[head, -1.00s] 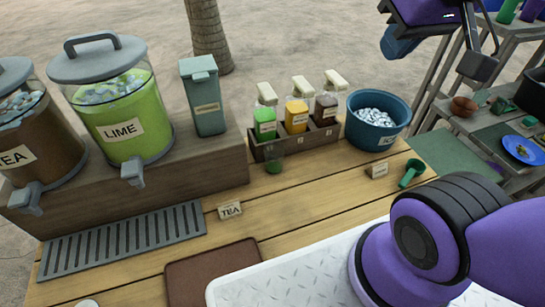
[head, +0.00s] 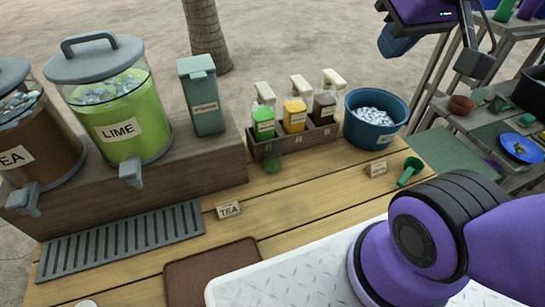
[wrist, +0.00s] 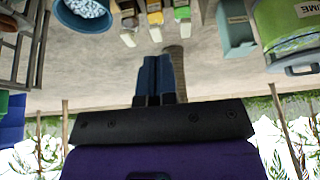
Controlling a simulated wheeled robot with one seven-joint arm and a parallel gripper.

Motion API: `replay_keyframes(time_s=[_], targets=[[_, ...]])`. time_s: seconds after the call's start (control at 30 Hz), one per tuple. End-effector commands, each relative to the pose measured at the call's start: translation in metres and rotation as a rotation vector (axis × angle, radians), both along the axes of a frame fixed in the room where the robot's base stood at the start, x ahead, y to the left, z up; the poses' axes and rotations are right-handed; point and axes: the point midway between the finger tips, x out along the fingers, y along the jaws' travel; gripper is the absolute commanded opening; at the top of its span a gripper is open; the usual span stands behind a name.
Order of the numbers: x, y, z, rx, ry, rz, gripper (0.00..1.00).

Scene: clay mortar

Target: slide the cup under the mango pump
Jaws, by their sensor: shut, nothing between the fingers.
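A small clear cup (head: 272,161), looking green low down, stands on the wooden counter in front of the green pump bottle (head: 263,124). The yellow pump bottle (head: 295,116), likely mango, stands in the middle of the wooden rack (head: 305,137). A brown pump bottle (head: 324,107) is to its right. The cup is left of the yellow bottle's front. In the wrist view my gripper (wrist: 160,60) is shut, its blue fingers together and empty. There the picture is upside down, and the yellow bottle (wrist: 155,17) lies beyond the fingertips. I cannot make out the cup there.
An ice bucket (head: 376,119) stands right of the rack; a teal bin (head: 205,103) and lime dispenser (head: 118,105) stand left. A green scoop (head: 409,171) and small signs lie on the counter. The planks in front of the rack are mostly clear.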

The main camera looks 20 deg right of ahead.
Motion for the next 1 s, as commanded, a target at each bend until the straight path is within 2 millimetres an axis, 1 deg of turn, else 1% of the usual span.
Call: replay_keyframes(time_s=[0.07, 0.1, 0.17, 0.2, 0.23, 0.33, 0.37, 0.4, 0.47, 0.5, 0.53, 0.77, 1.0], targets=[[0.000, 0.000, 0.000, 0.000, 0.000, 0.000, 0.00], [0.000, 0.000, 0.000, 0.000, 0.000, 0.000, 0.05], [0.000, 0.000, 0.000, 0.000, 0.000, 0.000, 0.18], [0.002, 0.000, 0.000, 0.001, 0.002, 0.000, 0.28], [0.003, 0.000, -0.001, 0.001, 0.003, 0.002, 0.34], [0.012, 0.002, -0.003, 0.007, 0.009, 0.006, 0.57], [0.016, 0.003, -0.005, 0.009, 0.012, 0.008, 0.64], [0.022, 0.004, -0.007, 0.013, 0.014, 0.011, 0.74], [0.032, 0.006, -0.010, 0.019, 0.020, 0.016, 0.87], [0.040, 0.007, -0.013, 0.022, 0.025, 0.019, 0.96], [0.046, 0.008, -0.016, 0.026, 0.027, 0.021, 1.00], [0.088, 0.017, -0.037, 0.048, 0.048, 0.033, 1.00], [0.129, 0.026, -0.067, 0.066, 0.071, 0.039, 1.00]])
